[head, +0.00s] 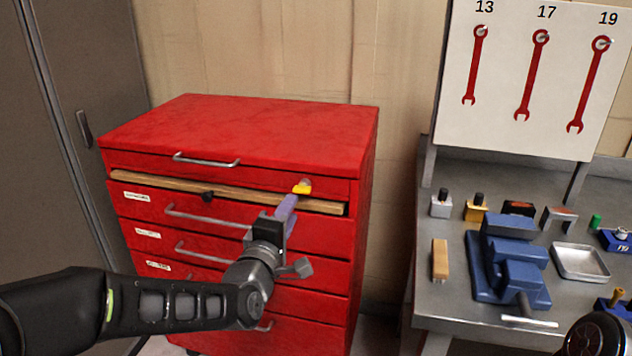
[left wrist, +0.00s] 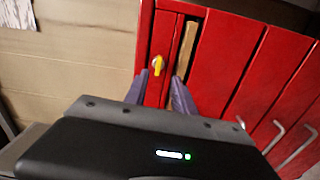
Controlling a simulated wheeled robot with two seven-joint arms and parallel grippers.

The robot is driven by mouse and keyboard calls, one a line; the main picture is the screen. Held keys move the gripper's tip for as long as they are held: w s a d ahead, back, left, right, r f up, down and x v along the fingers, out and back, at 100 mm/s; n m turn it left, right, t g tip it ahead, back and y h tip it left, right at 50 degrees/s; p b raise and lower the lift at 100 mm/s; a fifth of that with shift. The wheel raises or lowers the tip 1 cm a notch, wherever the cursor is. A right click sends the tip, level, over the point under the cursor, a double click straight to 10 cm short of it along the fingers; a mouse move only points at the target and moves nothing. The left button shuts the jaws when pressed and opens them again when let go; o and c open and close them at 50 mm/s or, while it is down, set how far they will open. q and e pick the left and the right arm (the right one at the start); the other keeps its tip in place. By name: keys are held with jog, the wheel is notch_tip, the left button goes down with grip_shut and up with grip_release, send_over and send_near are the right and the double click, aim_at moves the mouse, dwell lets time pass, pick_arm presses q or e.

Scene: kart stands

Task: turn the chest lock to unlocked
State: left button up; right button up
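The red tool chest (head: 240,135) stands at the left centre. Its yellow lock (head: 302,187) is on the upper right of its front, and it also shows in the left wrist view (left wrist: 157,65). My left gripper (head: 289,203) is just in front of and below the lock. In the left wrist view its two purple fingers (left wrist: 158,92) are apart, with red chest front between them and the lock just beyond the tips. I see no contact with the lock. I cannot tell which way the lock is set. My right gripper is not in view.
Several drawer handles lie lower. At right, a grey bench (head: 450,290) holds a blue vise (head: 510,262) and a metal tray (head: 581,262). A wrench board (head: 560,75) hangs above.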

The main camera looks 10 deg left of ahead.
aim_at(301, 192)
pick_arm(q)
jog(key=shift+s+r+n, duration=0.15)
jog(key=shift+s+n, duration=0.05)
jog(key=shift+n, duration=0.2)
jog(key=shift+w, duration=0.15)
jog(key=w, duration=0.5)
jog(key=w+p, duration=0.1)
jog(key=w, duration=0.1)
jog(key=shift+w+d, duration=0.25)
jog(key=shift+d, duration=0.05)
grip_shut()
